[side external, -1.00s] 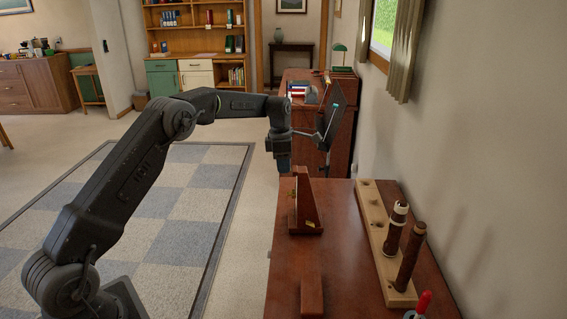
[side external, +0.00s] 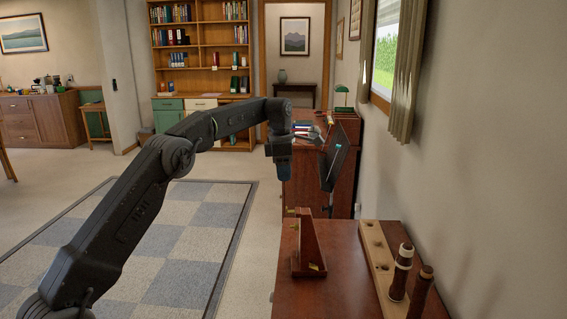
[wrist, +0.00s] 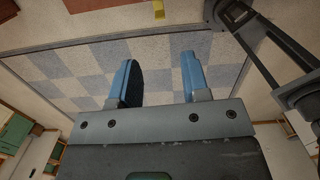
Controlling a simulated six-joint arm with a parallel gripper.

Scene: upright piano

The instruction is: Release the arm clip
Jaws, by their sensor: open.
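I cannot pick out the arm clip for certain. An upright reddish wooden stand (side external: 307,251) with small brass-coloured pieces is on the wooden top in the side view. At the upper edge of the wrist view are a wooden edge (wrist: 92,4) and a small yellow piece (wrist: 158,9). My gripper (side external: 284,178) hangs above and slightly left of the stand, clear of it. In the wrist view its blue fingers (wrist: 160,85) are apart with only floor and rug seen between them.
A pale wooden rack (side external: 378,262) with dark turned pieces stands right of the stand, near the wall. A dark flat panel (side external: 335,164) is behind and right of my gripper. The checked rug (side external: 190,220) lies on open floor to the left.

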